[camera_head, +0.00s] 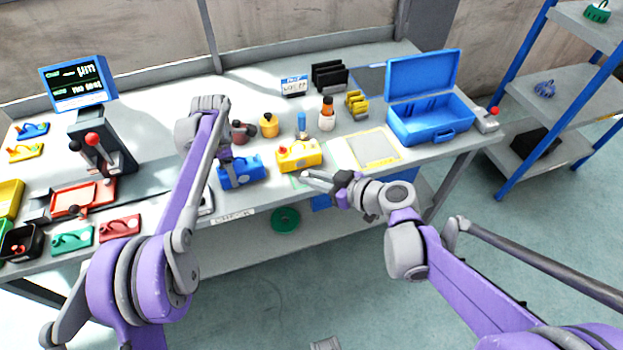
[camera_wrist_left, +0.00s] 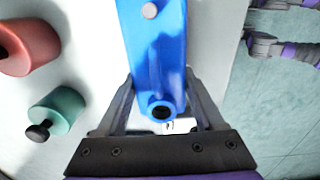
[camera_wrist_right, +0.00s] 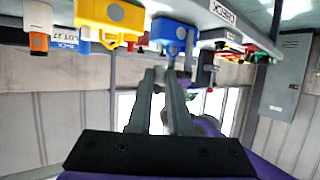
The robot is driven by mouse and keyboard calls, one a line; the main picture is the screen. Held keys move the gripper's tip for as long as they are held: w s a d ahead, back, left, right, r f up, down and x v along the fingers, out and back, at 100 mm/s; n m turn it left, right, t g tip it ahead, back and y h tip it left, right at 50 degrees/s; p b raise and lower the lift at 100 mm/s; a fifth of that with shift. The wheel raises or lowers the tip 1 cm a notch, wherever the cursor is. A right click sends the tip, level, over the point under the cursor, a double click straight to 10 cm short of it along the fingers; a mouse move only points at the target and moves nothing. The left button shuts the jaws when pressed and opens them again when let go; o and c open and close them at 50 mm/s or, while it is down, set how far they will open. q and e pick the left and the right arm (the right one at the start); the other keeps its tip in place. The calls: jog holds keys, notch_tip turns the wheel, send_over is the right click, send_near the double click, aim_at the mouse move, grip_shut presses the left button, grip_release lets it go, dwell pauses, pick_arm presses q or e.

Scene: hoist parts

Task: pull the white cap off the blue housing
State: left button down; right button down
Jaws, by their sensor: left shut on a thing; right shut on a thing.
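The blue housing (camera_head: 240,172) lies on the bench near its front edge, left of the yellow housing. My left gripper (camera_head: 226,160) comes down over it and is shut on it; in the left wrist view its body (camera_wrist_left: 158,45) sits between the fingers. A dark round opening shows at its near end in that view, with no cap in it. My right gripper (camera_head: 312,177) is at the bench's front edge, right of the blue housing and apart from it. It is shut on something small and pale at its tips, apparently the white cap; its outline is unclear.
The yellow housing (camera_head: 299,156) stands between the blue housing and my right gripper. Bottles (camera_head: 327,115), a flat tray (camera_head: 373,148) and an open blue case (camera_head: 428,122) lie behind and right. Red (camera_head: 120,228) and green (camera_head: 73,238) housings lie at left.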

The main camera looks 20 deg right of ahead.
pick_arm(q)
grip_release()
dwell(0.3)
notch_tip(320, 180, up, 12)
dwell(0.4)
jog(key=shift+r, duration=0.1)
